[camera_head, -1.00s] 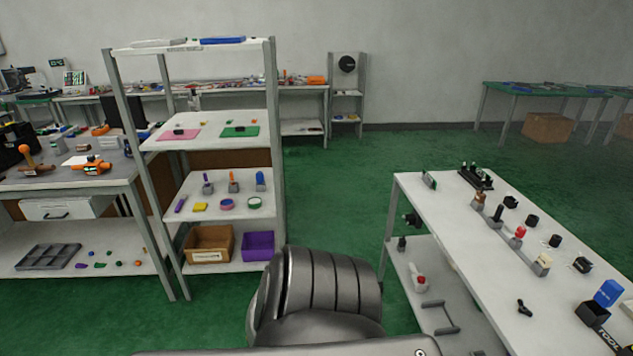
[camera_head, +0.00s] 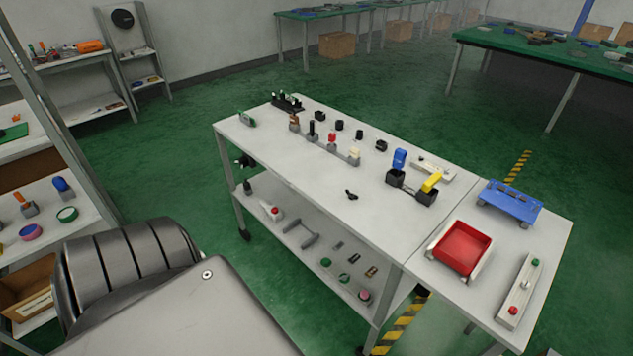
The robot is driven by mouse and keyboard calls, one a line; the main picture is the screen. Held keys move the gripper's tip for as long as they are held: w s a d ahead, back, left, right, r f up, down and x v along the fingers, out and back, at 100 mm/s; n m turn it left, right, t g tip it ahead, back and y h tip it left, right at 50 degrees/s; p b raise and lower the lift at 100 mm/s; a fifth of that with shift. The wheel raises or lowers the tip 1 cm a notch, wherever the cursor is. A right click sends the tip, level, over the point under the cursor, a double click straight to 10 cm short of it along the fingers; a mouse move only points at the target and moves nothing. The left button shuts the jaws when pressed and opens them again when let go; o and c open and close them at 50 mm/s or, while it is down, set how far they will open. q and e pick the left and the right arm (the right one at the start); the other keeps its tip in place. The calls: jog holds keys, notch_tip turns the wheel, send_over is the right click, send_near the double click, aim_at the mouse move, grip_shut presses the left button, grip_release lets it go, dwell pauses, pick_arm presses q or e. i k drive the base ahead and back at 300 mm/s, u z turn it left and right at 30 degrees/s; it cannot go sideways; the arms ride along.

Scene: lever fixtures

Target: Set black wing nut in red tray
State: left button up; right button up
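The black wing nut (camera_head: 351,195) lies on the white table (camera_head: 290,190), on a bare stretch near its front edge, left of the black boxes. The red tray (camera_head: 461,247) sits in a pale holder on the right part of the white tables, and it looks empty. Neither gripper is in view. A grey rounded part of my own body fills the lower left.
Lever fixtures (camera_head: 332,140) stand in a row behind the wing nut. Black boxes with a blue and a yellow lever (camera_head: 430,185) stand between nut and tray. A blue rack (camera_head: 510,201) and a button strip (camera_head: 520,291) flank the tray. Green floor is open around the tables.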

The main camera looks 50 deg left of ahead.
aim_at(466, 243)
jog(key=k, duration=0.65)
jog(key=z, duration=0.35)
jog(key=i, duration=1.5)
jog(key=u, duration=0.95)
